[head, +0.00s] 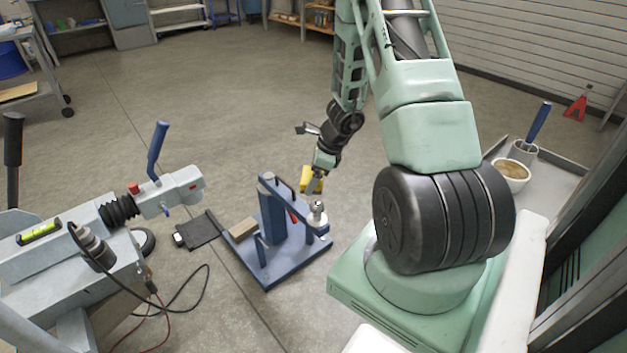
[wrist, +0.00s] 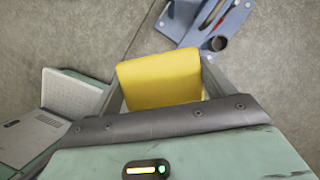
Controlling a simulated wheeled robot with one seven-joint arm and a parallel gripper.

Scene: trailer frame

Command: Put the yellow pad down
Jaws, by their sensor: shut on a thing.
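The yellow pad (head: 312,178) is at the end of my arm in the head view, beyond the blue stand. It also shows in the wrist view (wrist: 160,78) as a yellow block between my two fingers. My gripper (head: 316,184) is shut on the pad, with a finger on each side of it. The concrete floor is below the pad. I cannot tell how far the pad is above the floor, and its underside is hidden.
A blue stand (head: 270,262) with a ball on top is just in front of my gripper, and part of it shows in the wrist view (wrist: 210,22). A grey trailer coupling (head: 172,190) and cables lie to the left.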

